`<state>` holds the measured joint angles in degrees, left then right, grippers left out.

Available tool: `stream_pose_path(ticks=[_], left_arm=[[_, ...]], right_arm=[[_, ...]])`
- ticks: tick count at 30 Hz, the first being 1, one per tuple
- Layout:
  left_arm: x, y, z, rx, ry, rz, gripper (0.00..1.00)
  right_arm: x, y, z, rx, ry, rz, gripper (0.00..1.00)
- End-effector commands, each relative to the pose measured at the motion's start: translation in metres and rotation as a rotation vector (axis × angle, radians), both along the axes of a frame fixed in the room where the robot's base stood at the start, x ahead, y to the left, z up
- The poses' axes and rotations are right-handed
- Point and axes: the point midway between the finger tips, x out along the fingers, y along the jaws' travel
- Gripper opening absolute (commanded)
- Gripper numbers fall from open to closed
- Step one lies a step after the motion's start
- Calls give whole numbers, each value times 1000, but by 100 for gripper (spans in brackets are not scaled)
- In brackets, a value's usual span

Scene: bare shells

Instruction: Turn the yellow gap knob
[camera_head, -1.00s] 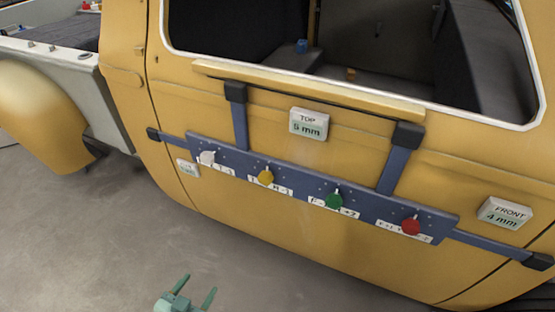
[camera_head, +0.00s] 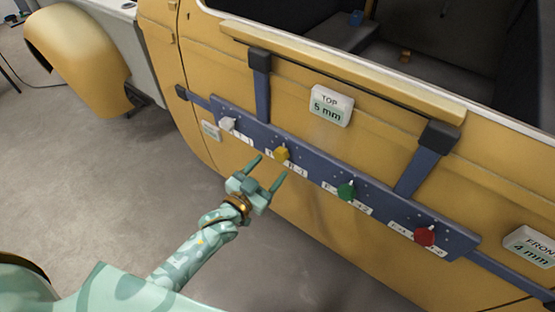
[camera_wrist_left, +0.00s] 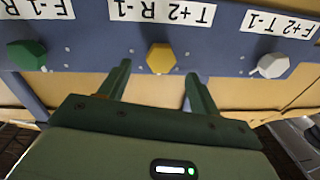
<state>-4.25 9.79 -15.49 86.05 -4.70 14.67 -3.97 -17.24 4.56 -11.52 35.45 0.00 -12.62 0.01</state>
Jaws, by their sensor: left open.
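The yellow knob (camera_head: 282,154) sits on the blue bar (camera_head: 316,166) across the yellow vehicle door, between the white knob (camera_head: 228,124) and the green knob (camera_head: 346,191). A red knob (camera_head: 425,236) is farther right. My left gripper (camera_head: 267,167) is open and empty just below and in front of the yellow knob. In the left wrist view, the yellow knob (camera_wrist_left: 161,58) lies ahead, between the lines of the two open fingers (camera_wrist_left: 158,72), with no contact visible. The label beside it reads upside down "T+2 R-1". My right gripper is out of view.
A TOP 5 mm display (camera_head: 331,105) is fixed above the bar, and a FRONT 4 mm display (camera_head: 532,247) at the right. Blue straps with black clamps hold the bar on the door. The grey floor (camera_head: 120,180) at left is clear.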

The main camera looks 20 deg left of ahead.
Motion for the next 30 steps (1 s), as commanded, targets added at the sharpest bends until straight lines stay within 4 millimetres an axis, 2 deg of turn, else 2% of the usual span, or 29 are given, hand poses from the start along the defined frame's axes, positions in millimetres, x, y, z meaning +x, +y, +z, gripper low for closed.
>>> stream_pose_path(ticks=[3,7,18,19,21,24,30], left_arm=[[23,-6,-1,0,0,1,63],[38,-11,-1,-1,0,1,63],[45,-13,0,0,1,0,63],[45,-13,0,0,1,0,60],[45,-13,-1,1,2,0,41],[45,-13,-1,1,2,0,18],[45,-13,0,-6,4,0,18]], right_arm=[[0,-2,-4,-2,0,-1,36],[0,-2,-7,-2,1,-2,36],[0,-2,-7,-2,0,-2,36],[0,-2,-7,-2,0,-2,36],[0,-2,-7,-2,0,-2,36],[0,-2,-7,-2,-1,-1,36],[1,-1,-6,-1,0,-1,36]])
